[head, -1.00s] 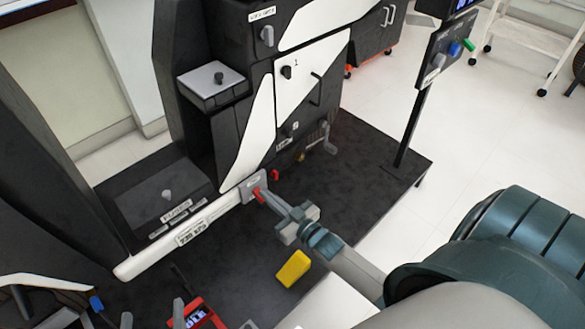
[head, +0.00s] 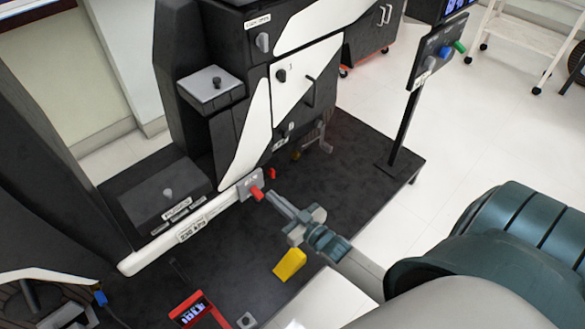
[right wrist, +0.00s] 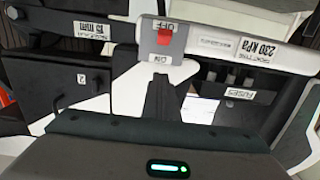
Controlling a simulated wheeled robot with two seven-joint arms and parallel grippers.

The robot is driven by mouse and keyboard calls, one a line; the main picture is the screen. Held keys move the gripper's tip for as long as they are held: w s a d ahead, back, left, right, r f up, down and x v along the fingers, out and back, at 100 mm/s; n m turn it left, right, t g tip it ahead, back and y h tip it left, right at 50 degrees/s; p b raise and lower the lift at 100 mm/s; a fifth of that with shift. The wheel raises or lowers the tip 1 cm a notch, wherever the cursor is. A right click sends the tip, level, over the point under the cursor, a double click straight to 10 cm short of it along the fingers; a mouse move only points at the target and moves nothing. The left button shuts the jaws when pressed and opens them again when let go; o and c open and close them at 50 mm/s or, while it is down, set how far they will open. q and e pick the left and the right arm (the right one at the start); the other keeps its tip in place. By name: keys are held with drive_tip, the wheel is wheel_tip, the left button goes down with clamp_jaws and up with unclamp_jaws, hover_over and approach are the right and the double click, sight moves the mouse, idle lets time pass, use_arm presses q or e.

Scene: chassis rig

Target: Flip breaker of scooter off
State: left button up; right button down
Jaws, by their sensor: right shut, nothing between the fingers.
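The breaker is a grey plate (head: 246,184) at the end of the white bar, with a red lever (head: 257,193). In the right wrist view the plate (right wrist: 148,46) carries OFF and ON labels at opposite ends. The red lever (right wrist: 165,36) shows beside the OFF label there. My right gripper (head: 271,196) is shut and empty, with its tips just right of the lever and a small gap between them. In the right wrist view its dark fingers (right wrist: 161,82) point at the plate's ON end.
The white bar (head: 195,225) runs along the black platform (head: 225,265). A yellow block (head: 290,264) lies below my right gripper. A red-framed display (head: 192,309) is at the bottom. A control panel on a post (head: 436,52) stands at the right.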

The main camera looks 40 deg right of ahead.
use_arm(q)
drive_tip(key=shift+a, duration=0.15)
use_arm(e)
drive_tip(key=s+d+f, duration=0.1)
drive_tip(key=s, duration=0.5)
drive_tip(key=shift+s, duration=0.3)
use_arm(q)
drive_tip(key=shift+s+f, duration=0.1)
use_arm(e)
drive_tip(key=shift+f, duration=0.15)
